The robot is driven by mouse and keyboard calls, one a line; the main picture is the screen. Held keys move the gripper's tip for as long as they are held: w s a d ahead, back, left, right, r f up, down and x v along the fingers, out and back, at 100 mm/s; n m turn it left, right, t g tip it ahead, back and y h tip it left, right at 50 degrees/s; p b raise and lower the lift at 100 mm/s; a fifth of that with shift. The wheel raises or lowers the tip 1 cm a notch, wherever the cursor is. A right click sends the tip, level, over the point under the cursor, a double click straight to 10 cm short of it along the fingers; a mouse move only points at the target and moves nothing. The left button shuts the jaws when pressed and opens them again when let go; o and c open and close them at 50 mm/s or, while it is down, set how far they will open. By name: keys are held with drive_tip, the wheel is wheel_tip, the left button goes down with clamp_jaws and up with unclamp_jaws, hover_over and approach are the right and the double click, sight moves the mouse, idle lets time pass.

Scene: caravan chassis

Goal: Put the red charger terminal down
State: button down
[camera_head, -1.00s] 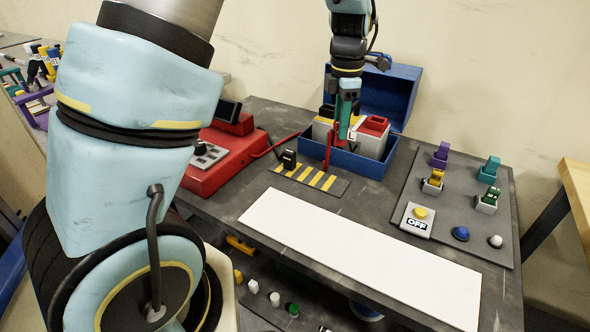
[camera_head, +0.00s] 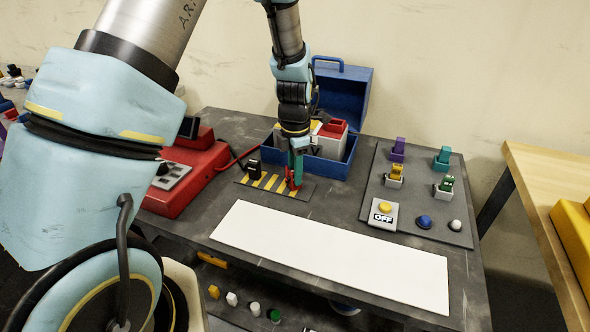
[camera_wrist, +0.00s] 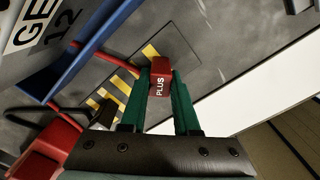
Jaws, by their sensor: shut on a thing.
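The red charger terminal (camera_wrist: 160,78), marked PLUS, is between the two green fingers of my gripper (camera_wrist: 162,92) in the wrist view. My gripper is shut on it. In the head view my gripper (camera_head: 295,184) points down over the right part of the black-and-yellow striped pad (camera_head: 258,182), and the red terminal (camera_head: 288,178) shows beside the fingers. I cannot tell whether the terminal touches the pad. The black terminal (camera_head: 253,169) stands at the pad's left end. The red charger (camera_head: 185,185) is to the left; a red cable runs from it.
An open blue box (camera_head: 335,168) with a battery (camera_head: 331,130) in it stands behind my gripper. A white strip (camera_head: 330,255) lies in front of the pad. A grey board (camera_head: 410,208) with coloured connectors and an OFF switch (camera_head: 383,214) is at the right.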

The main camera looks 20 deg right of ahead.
drive_tip(key=shift+f, duration=0.1)
drive_tip(key=c, duration=0.7)
unclamp_jaws()
drive_tip(key=shift+o, duration=0.2)
wheel_tip(320, 180, up, 12)
drive_tip(key=b, duration=0.2)
drive_tip(key=s+a+m, duration=0.2)
drive_tip(key=a+m, duration=0.7)
drive_tip(key=a, duration=0.6)
drive_tip(key=s+a+m+t, duration=0.1)
drive_tip(key=s+a+m, duration=0.1)
drive_tip(key=a+m, duration=0.8)
drive_tip(key=a, duration=0.5)
drive_tip(key=shift+m+t, duration=0.3)
drive_tip(key=shift+a, duration=0.1)
